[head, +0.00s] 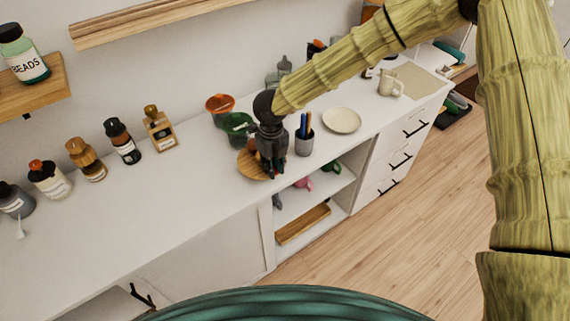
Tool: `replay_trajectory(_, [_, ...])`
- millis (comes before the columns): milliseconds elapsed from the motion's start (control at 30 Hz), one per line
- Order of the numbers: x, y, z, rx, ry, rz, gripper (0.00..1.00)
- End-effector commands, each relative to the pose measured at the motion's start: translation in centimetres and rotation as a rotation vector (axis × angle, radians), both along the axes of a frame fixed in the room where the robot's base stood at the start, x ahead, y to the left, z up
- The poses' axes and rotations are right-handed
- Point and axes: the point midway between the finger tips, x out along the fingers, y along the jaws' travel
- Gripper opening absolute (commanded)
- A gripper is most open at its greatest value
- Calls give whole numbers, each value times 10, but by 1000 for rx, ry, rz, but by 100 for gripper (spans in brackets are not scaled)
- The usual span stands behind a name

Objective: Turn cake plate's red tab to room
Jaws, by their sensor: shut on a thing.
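The cake plate (247,165) is a round wooden disc on the white counter, in the middle of the head view. My gripper (271,171) points down at the plate's right front edge and is shut on it there. A small bit of red shows at the fingertips, on the side facing the room; it looks like the red tab, mostly hidden by the fingers. The gripper also covers the right part of the plate.
A grey cup with pens (304,142) stands close to the right of my gripper. A pale plate (342,120) lies farther right.

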Motion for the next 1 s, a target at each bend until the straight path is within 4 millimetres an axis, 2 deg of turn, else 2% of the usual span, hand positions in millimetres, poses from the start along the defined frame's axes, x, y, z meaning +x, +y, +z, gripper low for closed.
replay_trajectory(167, [3, 7, 3, 2, -7, -5, 0])
replay_trajectory(533, [4, 7, 4, 4, -9, -6, 0])
replay_trajectory(567, [4, 7, 4, 4, -9, -6, 23])
replay_trajectory(667, [3, 7, 3, 4, -7, -6, 41])
replay_trajectory(1000, [1, 6, 3, 1, -4, -5, 41])
